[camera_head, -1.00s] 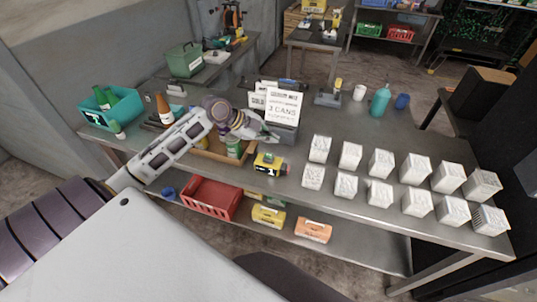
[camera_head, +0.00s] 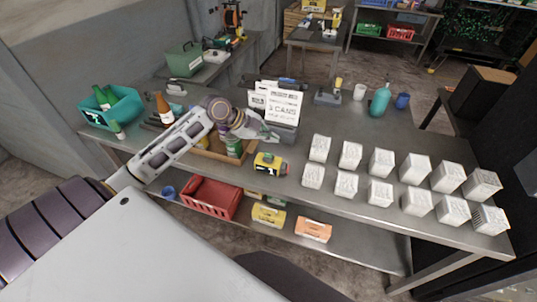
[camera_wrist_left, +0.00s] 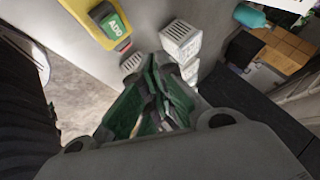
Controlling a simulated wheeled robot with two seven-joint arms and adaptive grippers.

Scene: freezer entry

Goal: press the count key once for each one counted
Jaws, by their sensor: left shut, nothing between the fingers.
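A yellow and black counter (camera_head: 266,164) lies near the front edge of the table. In the left wrist view it shows at upper left as a yellow body (camera_wrist_left: 98,18) with a green key (camera_wrist_left: 115,25) marked ADD. My left gripper (camera_head: 274,137) is shut and empty, above the table just behind the counter and apart from it. Its fingers (camera_wrist_left: 160,90) fill the middle of the left wrist view. A white card (camera_head: 284,106) reading "3 CANS" stands behind it. A green can (camera_head: 234,147) stands in a brown tray (camera_head: 212,154), partly hidden by my arm. My right gripper is not in view.
Several white ribbed blocks (camera_head: 381,163) stand in two rows on the right of the table. A teal crate (camera_head: 93,117) with green bottles and a brown bottle (camera_head: 164,108) are at left. A red crate (camera_head: 207,196) sits on the lower shelf.

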